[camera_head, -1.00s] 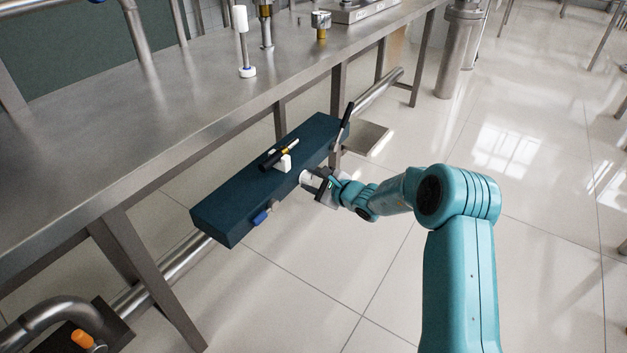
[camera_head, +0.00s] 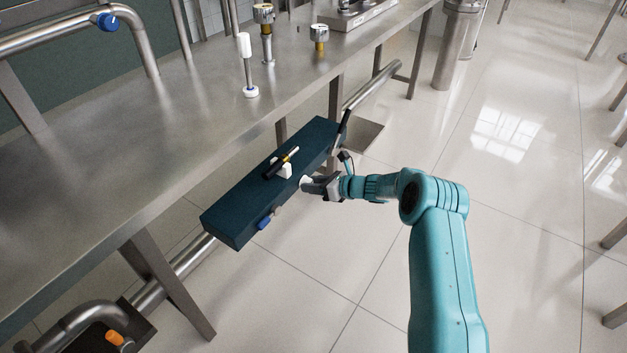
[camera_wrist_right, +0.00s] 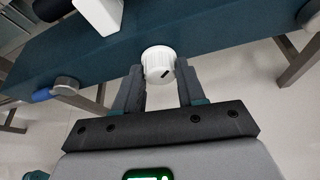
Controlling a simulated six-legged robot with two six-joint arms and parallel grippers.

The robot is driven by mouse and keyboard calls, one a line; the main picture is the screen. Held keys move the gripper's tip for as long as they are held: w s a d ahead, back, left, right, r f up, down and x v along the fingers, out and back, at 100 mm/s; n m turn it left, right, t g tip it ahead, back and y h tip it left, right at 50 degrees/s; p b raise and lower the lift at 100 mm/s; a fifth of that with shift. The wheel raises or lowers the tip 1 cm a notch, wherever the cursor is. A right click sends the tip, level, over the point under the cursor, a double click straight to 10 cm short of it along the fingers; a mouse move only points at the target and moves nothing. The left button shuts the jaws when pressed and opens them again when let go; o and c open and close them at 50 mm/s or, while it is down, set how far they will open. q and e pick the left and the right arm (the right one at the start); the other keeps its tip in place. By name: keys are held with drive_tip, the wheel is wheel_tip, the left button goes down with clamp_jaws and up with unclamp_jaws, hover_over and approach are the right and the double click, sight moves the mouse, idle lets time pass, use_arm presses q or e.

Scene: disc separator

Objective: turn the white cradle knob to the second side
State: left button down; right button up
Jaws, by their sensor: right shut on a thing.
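The white cradle knob (camera_wrist_right: 158,64) is on the front face of the dark teal box (camera_head: 228,217), with a short black mark on its cap. My right gripper (camera_wrist_right: 158,88) has a finger on each side of the knob and is shut on it. In the head view my right gripper (camera_head: 312,185) meets the box's front face, and its fingers mostly hide the knob (camera_head: 304,180). A white cradle (camera_head: 284,170) on top of the box carries a black cylinder (camera_head: 272,172) with a light tip. My left gripper is not in view.
A blue-handled part (camera_head: 264,222) sits on the box's front, left of the knob. A black lever (camera_head: 341,130) rises at its right end. The steel table (camera_head: 130,170) stands behind, with a white-topped post (camera_head: 245,60). Open tiled floor (camera_head: 500,250) lies to the right.

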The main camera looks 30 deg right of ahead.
drive_tip(key=m+y+b, duration=0.1)
drive_tip(key=m, duration=0.1)
drive_tip(key=m+y+b, duration=0.1)
drive_tip(key=m+b, duration=0.1)
drive_tip(key=m+y+b, duration=0.1)
drive_tip(key=b, duration=0.1)
drive_tip(key=shift+d+f+m+g+y, duration=0.25)
drive_tip(key=shift+f+m+g+y, duration=0.05)
drive_tip(key=shift+m, duration=0.1)
drive_tip(key=shift+r, duration=0.1)
idle(0.4)
drive_tip(key=o, duration=1.1)
drive_tip(key=shift+w, duration=0.1)
drive_tip(key=shift+c, duration=0.2)
drive_tip(key=p+v, duration=0.4)
drive_tip(key=v, duration=1.2)
drive_tip(key=shift+d, duration=0.25)
